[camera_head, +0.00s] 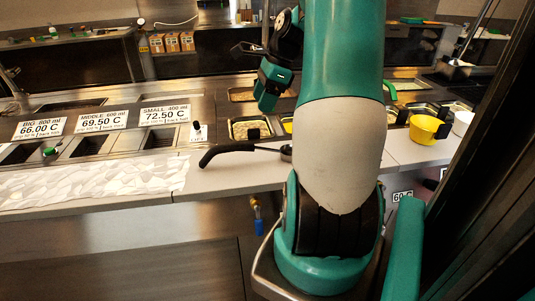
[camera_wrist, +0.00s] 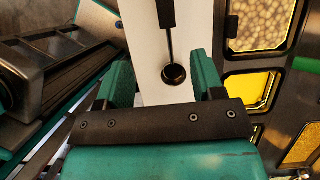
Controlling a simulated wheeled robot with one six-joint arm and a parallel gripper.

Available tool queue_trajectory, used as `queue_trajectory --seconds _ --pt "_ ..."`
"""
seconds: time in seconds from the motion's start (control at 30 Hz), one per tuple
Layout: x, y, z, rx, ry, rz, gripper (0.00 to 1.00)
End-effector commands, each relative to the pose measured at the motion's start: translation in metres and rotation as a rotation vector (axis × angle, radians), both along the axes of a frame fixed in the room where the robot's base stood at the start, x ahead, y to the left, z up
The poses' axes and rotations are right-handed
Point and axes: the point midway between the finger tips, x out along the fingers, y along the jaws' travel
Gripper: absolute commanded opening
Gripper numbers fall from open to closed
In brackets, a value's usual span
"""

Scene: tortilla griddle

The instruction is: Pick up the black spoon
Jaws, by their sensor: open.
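The black spoon (camera_head: 226,150) lies on the pale counter strip in the head view, its curved handle pointing left. My arm hides part of its right end. In the wrist view the round bowl of the spoon (camera_wrist: 175,75) shows between my fingers, with the handle running up to the top edge. My gripper (camera_wrist: 162,66) is open and empty, one green finger on each side of the bowl in the picture. In the head view my teal wrist (camera_head: 272,84) is above the counter, higher than the spoon; the fingertips are not clear there.
Food pans (camera_head: 250,129) are set in the counter behind the spoon. A yellow bowl (camera_head: 425,129) stands at the right. Price signs (camera_head: 102,121) and wells are at the left, with a white patterned strip (camera_head: 95,180) in front. The counter around the handle is clear.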

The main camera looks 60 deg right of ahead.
Motion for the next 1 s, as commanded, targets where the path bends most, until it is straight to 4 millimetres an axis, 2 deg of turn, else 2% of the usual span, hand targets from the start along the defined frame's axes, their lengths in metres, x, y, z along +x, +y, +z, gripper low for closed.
queue_trajectory --seconds 0.07,0.5,0.77,1.0 --pt "0.0 -0.001 -0.01 0.009 0.005 -0.023 0.62" --pt "0.029 0.024 -0.095 0.009 0.006 -0.018 0.62" --pt "0.036 0.028 -0.114 0.006 0.005 -0.019 0.62" --pt "0.052 0.035 -0.145 0.008 0.007 -0.018 0.62"
